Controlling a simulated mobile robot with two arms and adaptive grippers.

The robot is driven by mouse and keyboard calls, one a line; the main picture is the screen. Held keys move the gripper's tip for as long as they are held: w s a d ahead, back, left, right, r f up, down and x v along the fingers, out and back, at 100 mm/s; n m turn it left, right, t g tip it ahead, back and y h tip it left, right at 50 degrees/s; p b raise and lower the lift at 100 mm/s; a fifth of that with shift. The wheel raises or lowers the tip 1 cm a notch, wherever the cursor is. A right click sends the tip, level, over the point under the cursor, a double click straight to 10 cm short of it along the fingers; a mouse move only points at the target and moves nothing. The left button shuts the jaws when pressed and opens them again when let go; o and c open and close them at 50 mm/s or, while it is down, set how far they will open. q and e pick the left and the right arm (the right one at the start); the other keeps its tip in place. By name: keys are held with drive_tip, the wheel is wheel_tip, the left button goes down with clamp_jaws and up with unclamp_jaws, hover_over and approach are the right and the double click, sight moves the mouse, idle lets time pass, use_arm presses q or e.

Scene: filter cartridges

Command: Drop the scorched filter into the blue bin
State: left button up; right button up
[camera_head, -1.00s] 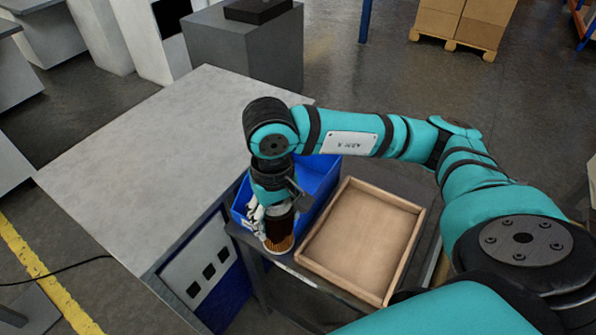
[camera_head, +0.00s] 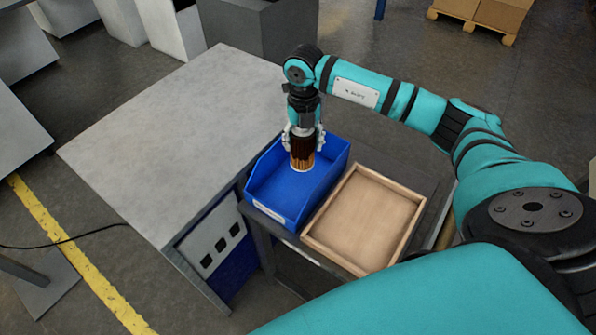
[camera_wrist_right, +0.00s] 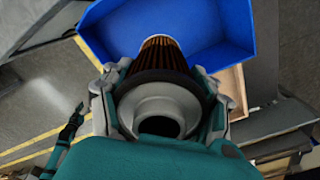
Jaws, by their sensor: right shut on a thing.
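The scorched filter (camera_head: 302,152) is a pleated cylinder, dark brown above and orange-brown towards its lower end. My right gripper (camera_head: 303,135) is shut on its upper part and holds it upright over the blue bin (camera_head: 270,200). In the right wrist view the filter (camera_wrist_right: 165,55) sits between the fingers of the right gripper (camera_wrist_right: 168,90), its pale collar towards the camera. The blue bin (camera_wrist_right: 225,30) lies beyond it. I cannot tell whether the filter's lower end is below the bin's rim. The visible bin floor is empty. My left gripper is not in view.
An empty wooden tray (camera_head: 365,218) stands right of the bin on the same dark cart (camera_head: 425,180). A grey-topped bench (camera_head: 170,140) is to the left, its top bare. Cardboard boxes (camera_head: 495,12) on a pallet stand far back.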

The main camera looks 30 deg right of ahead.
drive_tip(key=shift+w+d+m, duration=0.15)
drive_tip(key=shift+d+m, duration=0.15)
drive_tip(key=shift+m, duration=0.4)
drive_tip(key=shift+d+f+m, duration=0.1)
drive_tip(key=shift+d+m, duration=0.05)
drive_tip(key=shift+m, duration=0.15)
drive_tip(key=shift+f, duration=0.25)
drive_tip(key=shift+f+b, duration=0.6)
drive_tip(key=shift+f, duration=0.05)
drive_tip(key=shift+w+f+b, duration=0.1)
drive_tip(key=shift+f+b, duration=1.25)
drive_tip(key=shift+f, duration=0.75)
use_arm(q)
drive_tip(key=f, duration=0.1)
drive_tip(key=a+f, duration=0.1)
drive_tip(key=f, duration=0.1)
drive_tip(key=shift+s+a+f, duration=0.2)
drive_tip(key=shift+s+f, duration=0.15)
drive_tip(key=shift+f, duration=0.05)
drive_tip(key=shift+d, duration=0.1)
use_arm(e)
drive_tip(key=o, duration=1.3)
drive_tip(key=shift+o, duration=0.2)
